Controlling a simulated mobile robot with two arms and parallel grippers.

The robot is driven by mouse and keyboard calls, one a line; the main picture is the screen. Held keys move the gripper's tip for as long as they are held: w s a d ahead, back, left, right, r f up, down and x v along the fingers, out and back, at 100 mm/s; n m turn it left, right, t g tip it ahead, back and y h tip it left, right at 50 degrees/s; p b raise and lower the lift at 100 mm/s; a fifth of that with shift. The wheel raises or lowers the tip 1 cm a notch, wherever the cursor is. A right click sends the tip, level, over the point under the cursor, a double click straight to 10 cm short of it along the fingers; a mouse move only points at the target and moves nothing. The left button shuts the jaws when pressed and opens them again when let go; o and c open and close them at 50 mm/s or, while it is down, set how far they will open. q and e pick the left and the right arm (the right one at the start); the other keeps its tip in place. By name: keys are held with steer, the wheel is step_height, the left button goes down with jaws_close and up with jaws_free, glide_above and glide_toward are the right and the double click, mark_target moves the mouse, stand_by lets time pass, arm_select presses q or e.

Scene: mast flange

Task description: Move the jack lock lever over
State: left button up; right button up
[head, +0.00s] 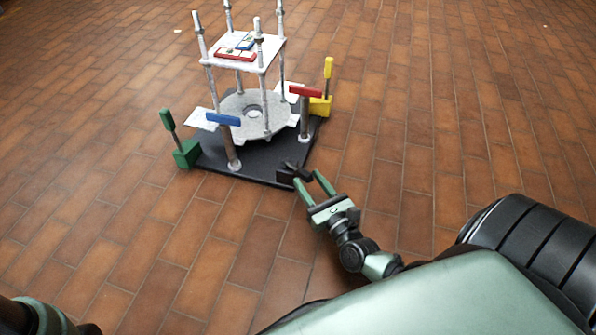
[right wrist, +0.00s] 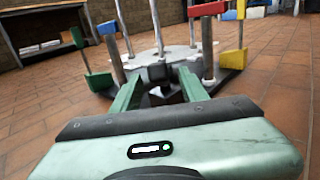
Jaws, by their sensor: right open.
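A mast flange stand rests on a black base plate (head: 255,160). At its near corner is a small black block with a short lever-like piece (head: 290,172), which also shows ahead of the fingers in the right wrist view (right wrist: 157,73). A green upright lever (head: 167,119) and a yellow upright lever (head: 328,68) stand at other corners. No label shows which one is the jack lock lever. My right gripper (head: 310,180) is open, its fingertips close to the black block; contact cannot be told. My left gripper is out of view.
Posts with a blue bar (head: 223,119) and a red bar (head: 306,92) rise from the plate beside the grey flange (head: 237,108). A white upper plate (head: 232,58) on rods carries small red and blue pieces. The brick-tiled floor around is clear.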

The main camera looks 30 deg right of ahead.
mark_target(300, 169)
steer(key=w, duration=0.2)
steer(key=w+b, duration=0.1)
steer(key=w, duration=0.1)
steer(key=shift+w+d+f, duration=0.1)
steer(key=shift+w+d, duration=0.05)
steer(key=shift+d, duration=0.05)
steer(key=shift+w+b, duration=0.45)
steer(key=shift+w, duration=0.3)
jaws_close()
stand_by(0.6)
